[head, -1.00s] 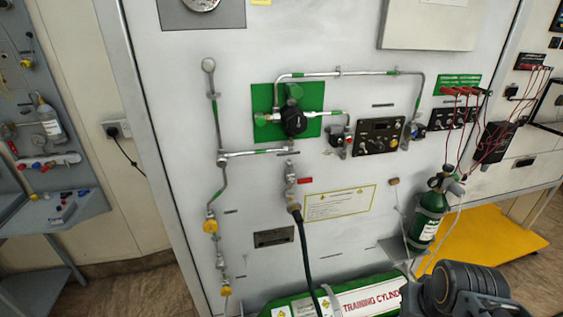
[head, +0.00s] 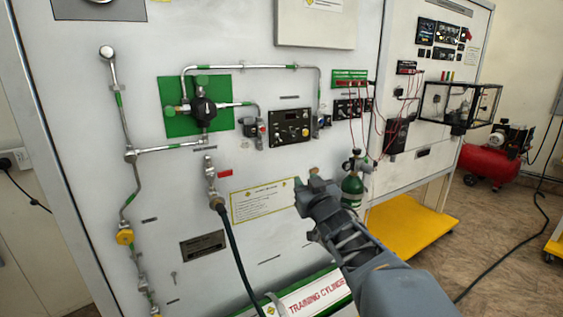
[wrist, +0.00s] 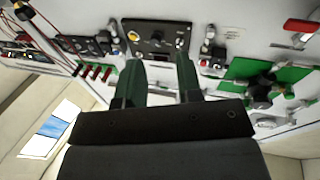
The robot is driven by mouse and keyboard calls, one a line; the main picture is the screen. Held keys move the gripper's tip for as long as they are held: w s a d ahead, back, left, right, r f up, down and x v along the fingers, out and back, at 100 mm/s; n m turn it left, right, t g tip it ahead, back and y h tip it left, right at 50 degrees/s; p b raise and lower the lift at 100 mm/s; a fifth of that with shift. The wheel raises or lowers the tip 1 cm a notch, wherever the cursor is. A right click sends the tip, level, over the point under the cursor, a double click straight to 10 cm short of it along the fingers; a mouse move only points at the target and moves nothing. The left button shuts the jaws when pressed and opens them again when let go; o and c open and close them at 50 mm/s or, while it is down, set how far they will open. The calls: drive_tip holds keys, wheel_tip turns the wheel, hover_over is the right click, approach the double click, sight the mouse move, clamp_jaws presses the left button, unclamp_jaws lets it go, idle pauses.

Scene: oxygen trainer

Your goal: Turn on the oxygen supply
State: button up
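The oxygen trainer panel (head: 160,45) is a large white board with metal pipes banded in green. A green plate (head: 222,88) carries a black regulator (head: 204,109) with green knobs; the plate also shows in the wrist view (wrist: 246,69). A red-handled valve (head: 224,173) sits below it above a dark hose. A small green cylinder (head: 352,188) with a valve on top stands right of my gripper (head: 306,177). A training cylinder (head: 310,295) lies low, partly hidden by my arm. In the wrist view my gripper's fingers (wrist: 158,62) are apart, with nothing seen between them.
A black control box (head: 290,127) with knobs is mounted above my gripper. Red leads (head: 378,125) hang at its right. A yellow shelf (head: 412,212) is low on the right. A red compressor (head: 490,163) stands on the floor farther right.

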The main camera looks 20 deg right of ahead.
sight(280, 139)
drive_tip(key=w+r+n+t+y, duration=0.1)
drive_tip(key=w+r, duration=0.1)
drive_tip(key=w, duration=0.2)
drive_tip(key=w+r+n+t+y, duration=0.1)
drive_tip(key=w+r+y, duration=0.1)
drive_tip(key=w, duration=0.2)
drive_tip(key=w+a+r+n+t+y, duration=0.1)
drive_tip(key=w+r+y, duration=0.1)
drive_tip(key=w+r, duration=0.1)
drive_tip(key=shift+w+n, duration=0.3)
drive_tip(key=shift+w, duration=0.3)
clamp_jaws()
drive_tip(key=shift+a, duration=0.15)
